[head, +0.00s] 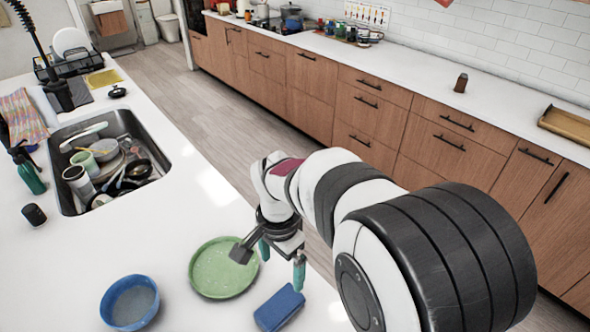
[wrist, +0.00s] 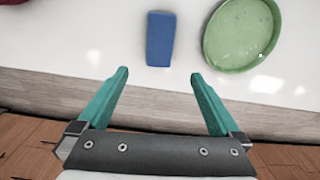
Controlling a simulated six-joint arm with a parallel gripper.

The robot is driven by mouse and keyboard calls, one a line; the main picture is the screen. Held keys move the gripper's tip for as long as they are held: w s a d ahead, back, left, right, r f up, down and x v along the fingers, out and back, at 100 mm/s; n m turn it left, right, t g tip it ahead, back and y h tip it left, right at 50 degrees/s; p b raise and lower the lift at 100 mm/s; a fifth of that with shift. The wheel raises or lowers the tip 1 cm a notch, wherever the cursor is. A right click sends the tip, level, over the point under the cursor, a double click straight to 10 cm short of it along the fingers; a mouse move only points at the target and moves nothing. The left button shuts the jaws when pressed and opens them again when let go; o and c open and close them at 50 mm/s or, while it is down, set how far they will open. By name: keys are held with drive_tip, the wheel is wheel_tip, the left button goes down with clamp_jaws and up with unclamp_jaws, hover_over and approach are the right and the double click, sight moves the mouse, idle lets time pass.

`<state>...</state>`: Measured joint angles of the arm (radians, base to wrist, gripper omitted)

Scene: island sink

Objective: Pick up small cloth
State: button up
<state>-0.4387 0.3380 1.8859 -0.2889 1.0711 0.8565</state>
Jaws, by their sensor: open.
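A small blue folded cloth or sponge (head: 279,307) lies on the white counter near its edge, beside a green plate (head: 222,268). It also shows in the wrist view (wrist: 160,38), beyond my fingertips, with the plate (wrist: 242,35) to its right. A yellow cloth-like piece (head: 103,78) lies by the dish rack, and a striped cloth (head: 22,117) lies left of the sink. I cannot tell which one is the small cloth. My gripper (head: 282,262) is open and empty near the counter edge. In the wrist view its teal fingers (wrist: 160,74) are apart, touching nothing.
A blue bowl (head: 130,303) stands left of the plate. The sink (head: 110,160) holds dishes and pans. A green bottle (head: 28,170) and a small dark object (head: 34,214) stand beside it. The counter between sink and plate is clear.

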sight(280, 305)
drive_tip(key=f, duration=1)
drive_tip(key=s+f, duration=0.1)
drive_tip(key=f, duration=0.4)
drive_tip(key=shift+a+f, duration=0.2)
drive_tip(key=shift+a, duration=0.1)
drive_tip(key=c, duration=1.3)
